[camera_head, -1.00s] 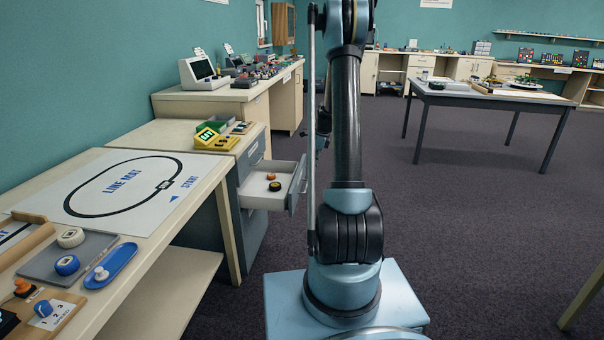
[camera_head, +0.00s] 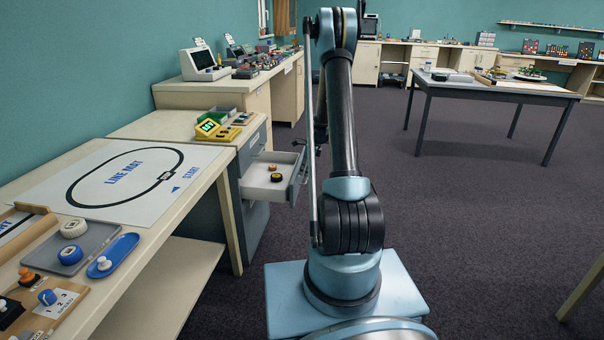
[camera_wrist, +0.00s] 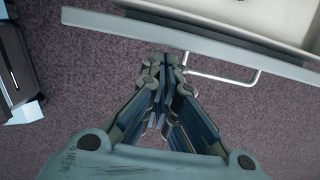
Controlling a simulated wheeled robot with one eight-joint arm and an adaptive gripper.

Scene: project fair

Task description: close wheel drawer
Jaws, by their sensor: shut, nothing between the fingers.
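The wheel drawer (camera_head: 266,190) stands pulled out of the grey cabinet (camera_head: 248,228) beside the line mat table. A black-and-yellow wheel (camera_head: 277,177) and a small orange-topped piece (camera_head: 272,167) lie inside it. In the wrist view the drawer's front panel (camera_wrist: 200,42) runs across the top, with its wire handle (camera_wrist: 235,82) on the outer side. My gripper (camera_wrist: 162,62) is shut and empty, its tips close to the outer face of the front panel, left of the handle. I cannot tell whether they touch it.
The line mat (camera_head: 125,180) covers the table at left. A blue tray (camera_head: 112,256) and a grey tray (camera_head: 75,250) lie near its front. A grey table (camera_head: 490,92) stands at back right. The carpet (camera_head: 460,230) between is clear.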

